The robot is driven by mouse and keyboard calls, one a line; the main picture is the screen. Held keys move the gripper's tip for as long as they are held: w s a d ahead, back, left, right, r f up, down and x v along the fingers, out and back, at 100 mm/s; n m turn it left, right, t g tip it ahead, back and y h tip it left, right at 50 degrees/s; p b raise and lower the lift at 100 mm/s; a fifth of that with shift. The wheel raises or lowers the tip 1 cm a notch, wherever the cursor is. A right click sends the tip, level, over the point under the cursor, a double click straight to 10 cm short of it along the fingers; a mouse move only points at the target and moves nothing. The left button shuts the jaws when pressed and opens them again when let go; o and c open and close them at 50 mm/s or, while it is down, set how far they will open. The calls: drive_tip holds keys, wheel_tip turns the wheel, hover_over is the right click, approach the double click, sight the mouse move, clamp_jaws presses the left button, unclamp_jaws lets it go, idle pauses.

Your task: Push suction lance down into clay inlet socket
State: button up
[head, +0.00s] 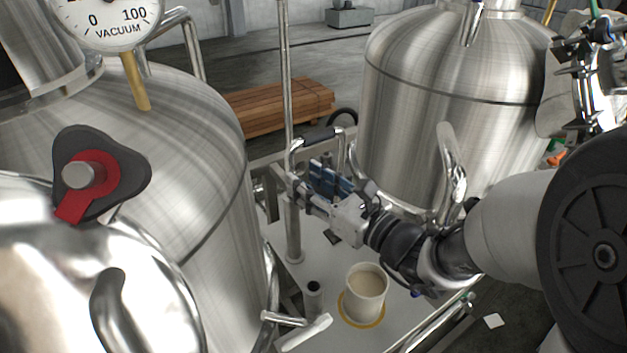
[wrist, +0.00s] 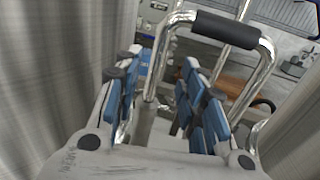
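A bent chrome tube with a black grip (head: 318,135), which looks like the suction lance, stands between the two tanks. In the wrist view its black grip (wrist: 225,28) crosses the top, and one chrome leg runs down beyond my fingers. My gripper (head: 306,184) reaches left to just below the grip. In the wrist view my gripper (wrist: 165,95) has its blue-padded fingers apart, with a clear gap between them. I cannot tell whether the tube stands between the pads or behind them. The clay inlet socket cannot be made out for certain. The lance's lower end is hidden.
Steel tanks stand left (head: 205,190) and right (head: 450,110). A dark-topped short post (head: 313,298) and a tall thin pole (head: 286,80) stand nearby. Planks (head: 275,105) lie behind.

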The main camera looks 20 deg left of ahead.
sight(293, 171)
drive_tip(key=shift+r+b+x, duration=0.1)
drive_tip(key=shift+b+x, duration=0.05)
drive_tip(key=shift+x, duration=1.25)
drive_tip(key=shift+r+b+x, duration=0.15)
drive_tip(key=shift+x, duration=1.2)
drive_tip(key=shift+s, duration=0.2)
drive_tip(key=shift+c, duration=0.2)
clamp_jaws()
